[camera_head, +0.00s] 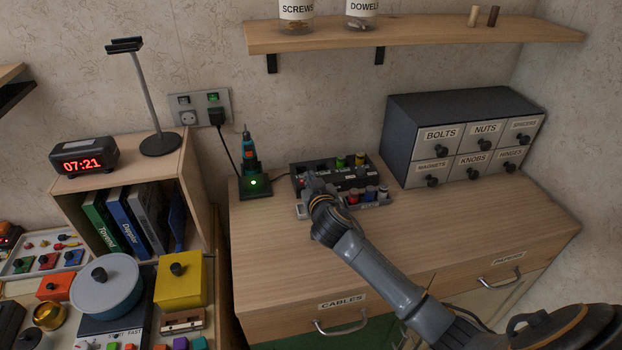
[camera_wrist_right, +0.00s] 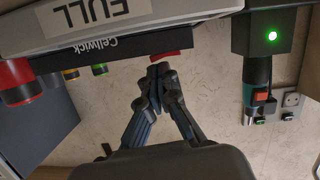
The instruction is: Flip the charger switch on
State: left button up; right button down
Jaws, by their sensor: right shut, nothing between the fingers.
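The dark charger (camera_head: 350,178) stands at the back of the wooden counter, with coloured cells in and in front of it. In the right wrist view its pale front edge (camera_wrist_right: 215,17) carries a "FULL" label, beside a dark strip marked "Cellwick". A small red part (camera_wrist_right: 166,57), possibly the switch, shows right by my fingertips; I cannot tell its position or whether they touch it. My right gripper (camera_head: 308,188) is at the charger's left end. The right wrist view shows its fingertips (camera_wrist_right: 158,70) together and empty. My left gripper is not in view.
A screwdriver stand (camera_head: 255,188) with a lit green light is just left of the charger. Behind it is a wall socket plate (camera_head: 200,107) with a black plug. A labelled drawer cabinet (camera_head: 398,125) stands right. The counter's front right is clear; a shelf (camera_head: 415,33) hangs above.

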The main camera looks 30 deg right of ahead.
jog(key=shift+s+d+f+m+b, duration=0.1)
jog(key=shift+f+m+b, duration=0.35)
jog(key=shift+f, duration=0.1)
jog(key=shift+s+d+m+y, duration=0.15)
jog(key=shift+m+y, duration=0.25)
jog(key=shift+m, duration=0.15)
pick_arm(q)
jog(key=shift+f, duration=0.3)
pick_arm(e)
jog(key=shift+f, duration=0.1)
notch_tip(320, 180, up, 6)
jog(key=f+p, duration=0.1)
jog(key=p, duration=0.4)
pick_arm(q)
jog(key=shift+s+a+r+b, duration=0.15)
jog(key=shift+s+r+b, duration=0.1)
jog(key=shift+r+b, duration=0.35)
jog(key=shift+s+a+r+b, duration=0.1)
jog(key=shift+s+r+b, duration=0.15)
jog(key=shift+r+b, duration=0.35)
pick_arm(e)
jog(key=v, duration=0.9)
jog(key=shift+s+d, duration=0.3)
jog(key=shift+s, duration=0.2)
